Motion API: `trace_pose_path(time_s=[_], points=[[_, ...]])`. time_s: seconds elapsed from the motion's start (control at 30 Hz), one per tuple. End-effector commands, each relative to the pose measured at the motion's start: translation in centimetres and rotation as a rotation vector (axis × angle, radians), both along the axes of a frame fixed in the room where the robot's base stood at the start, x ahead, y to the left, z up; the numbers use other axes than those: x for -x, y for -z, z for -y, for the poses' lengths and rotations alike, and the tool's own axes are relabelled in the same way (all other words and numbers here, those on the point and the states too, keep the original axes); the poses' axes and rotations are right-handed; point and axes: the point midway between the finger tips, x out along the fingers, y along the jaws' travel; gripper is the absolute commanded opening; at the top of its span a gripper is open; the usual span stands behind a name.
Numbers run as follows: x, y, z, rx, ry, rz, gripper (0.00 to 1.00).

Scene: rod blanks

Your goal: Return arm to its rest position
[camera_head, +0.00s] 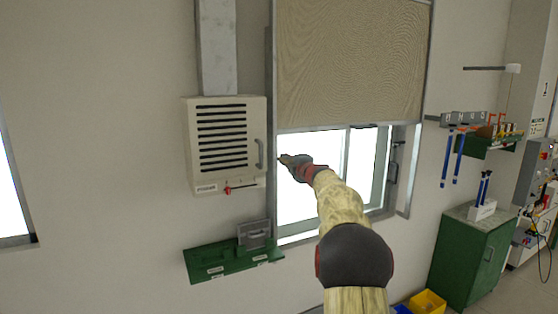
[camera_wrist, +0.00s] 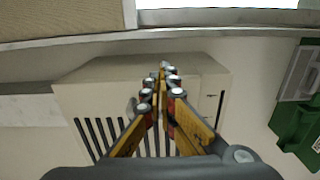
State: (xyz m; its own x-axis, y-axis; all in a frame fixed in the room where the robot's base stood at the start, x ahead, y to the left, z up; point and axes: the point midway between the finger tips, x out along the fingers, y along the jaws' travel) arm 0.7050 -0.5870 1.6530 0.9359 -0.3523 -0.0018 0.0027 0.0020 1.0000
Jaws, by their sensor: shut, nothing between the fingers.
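My gripper (camera_head: 282,158) is at the end of my outstretched arm, in front of the window and just right of the white vent box in the head view. In the wrist view my gripper (camera_wrist: 161,72) shows its fingers meeting at the tips, shut with nothing between them. The white vent box (camera_head: 226,101) hangs on the wall, with dark slots, a handle on its right side and a red lever below. In the wrist view the vent box (camera_wrist: 85,92) lies beyond the fingers. I cannot tell the exact gap between them.
A green shelf (camera_head: 207,270) with grey plates is on the wall below the box. A window with a half-lowered blind (camera_head: 350,60) is behind my arm. To the right are a green cabinet (camera_head: 482,262), hanging blue tools (camera_head: 447,160) and a yellow bin (camera_head: 428,302).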

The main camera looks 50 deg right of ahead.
Motion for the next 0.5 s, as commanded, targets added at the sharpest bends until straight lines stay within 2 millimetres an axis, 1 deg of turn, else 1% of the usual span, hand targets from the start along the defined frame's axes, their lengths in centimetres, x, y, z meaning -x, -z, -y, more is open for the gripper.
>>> trace_pose_path(time_s=[0.03,0.2,0.33,0.5], points=[[1.0,0.1,0.5,-0.001,0.003,0.0,0.0],[3.7,0.0,1.8,0.0,0.004,0.0,0.0],[5.0,0.1,2.4,-0.001,0.003,-0.001,0.0],[5.8,0.1,2.7,-0.001,0.001,-0.001,0.0]])
